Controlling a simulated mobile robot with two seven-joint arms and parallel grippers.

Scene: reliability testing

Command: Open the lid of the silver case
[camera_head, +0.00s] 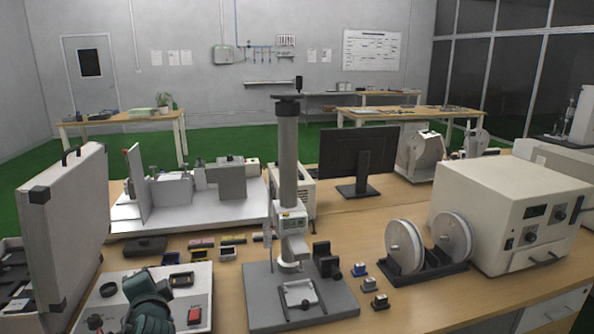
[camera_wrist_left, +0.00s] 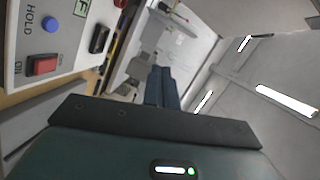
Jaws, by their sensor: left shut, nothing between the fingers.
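The silver case stands at the left edge of the head view. Its lid (camera_head: 68,230) is raised to nearly upright, with black corner pieces and a black handle at the top. Part of the open case base (camera_head: 14,285) shows left of the lid, with dark compartments and small items; the rest is cut off. My left gripper's dark, narrow fingers (camera_wrist_left: 162,72) are shut together and empty in the left wrist view. In the head view my teal left wrist is low, right of the lid and apart from it; the fingertips are not clear there. My right gripper is not in view.
A white control box with a red switch (camera_head: 194,316) lies right of the lid; the switch also shows in the left wrist view (camera_wrist_left: 42,65). A column test stand (camera_head: 290,180), small blocks, a monitor (camera_head: 357,155) and a white instrument (camera_head: 510,210) occupy the table.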

